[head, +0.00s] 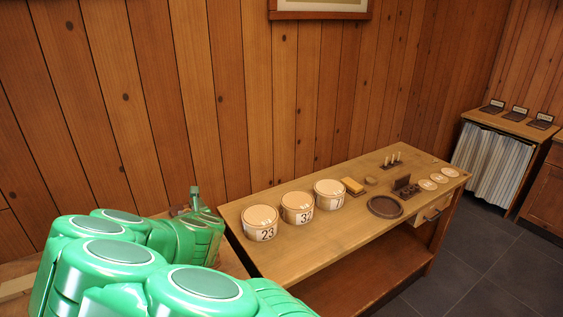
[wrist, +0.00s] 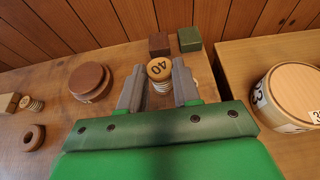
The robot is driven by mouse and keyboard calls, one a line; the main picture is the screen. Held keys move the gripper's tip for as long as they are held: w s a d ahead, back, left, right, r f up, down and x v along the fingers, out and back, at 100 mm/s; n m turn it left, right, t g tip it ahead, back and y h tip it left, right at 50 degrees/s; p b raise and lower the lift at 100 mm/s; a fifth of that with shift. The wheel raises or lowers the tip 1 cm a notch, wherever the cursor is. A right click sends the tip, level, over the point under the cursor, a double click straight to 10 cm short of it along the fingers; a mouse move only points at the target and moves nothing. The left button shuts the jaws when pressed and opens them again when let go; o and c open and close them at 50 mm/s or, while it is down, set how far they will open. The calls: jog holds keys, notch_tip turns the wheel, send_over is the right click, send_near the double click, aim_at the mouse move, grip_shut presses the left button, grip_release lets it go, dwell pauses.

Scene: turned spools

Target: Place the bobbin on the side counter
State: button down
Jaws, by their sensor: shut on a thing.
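The bobbin (wrist: 159,68) is a small turned wooden spool with a ridged body and a number on its pale top, apparently 40. In the wrist view my gripper (wrist: 159,82) has its two grey fingers on either side of it and is shut on it. The bobbin looks upright, over or on the left worktop (wrist: 60,62); I cannot tell whether it touches the wood. In the head view my green arm hides the bobbin and the fingers. A long wooden counter (head: 340,227) stands to the right. I cannot tell which surface is the side counter.
On the long counter stand several numbered round boxes (head: 261,222), a dark round tray (head: 385,207) and pale discs (head: 428,184). A curtained cabinet (head: 490,157) is far right. Near the bobbin are a brown block (wrist: 159,44), green block (wrist: 190,39) and brown round piece (wrist: 91,81).

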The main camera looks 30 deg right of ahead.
jog(key=s+d+m+h, duration=0.2)
jog(key=d+m+h, duration=0.15)
jog(key=d, duration=2.65)
jog(key=s+d+m+g+h, duration=0.1)
jog(key=s+d, duration=0.4)
jog(key=d, duration=0.3)
jog(key=s+d+f+m+g+h, duration=0.1)
jog(key=s+d, duration=0.4)
jog(key=d, duration=0.4)
jog(key=s+d+m+h, duration=0.1)
jog(key=s+d+h, duration=0.1)
jog(key=s+d, duration=0.5)
jog(key=shift+w+d+f, duration=1.7)
jog(key=shift+w+d, duration=0.1)
jog(key=shift+d, duration=0.1)
jog(key=shift+w+d+f, duration=1.7)
jog(key=shift+w+d, duration=0.1)
jog(key=shift+d, duration=0.15)
jog(key=shift+w+d+f, duration=1.7)
jog(key=shift+w+d, duration=0.1)
jog(key=shift+d, duration=0.1)
jog(key=shift+f, duration=1.6)
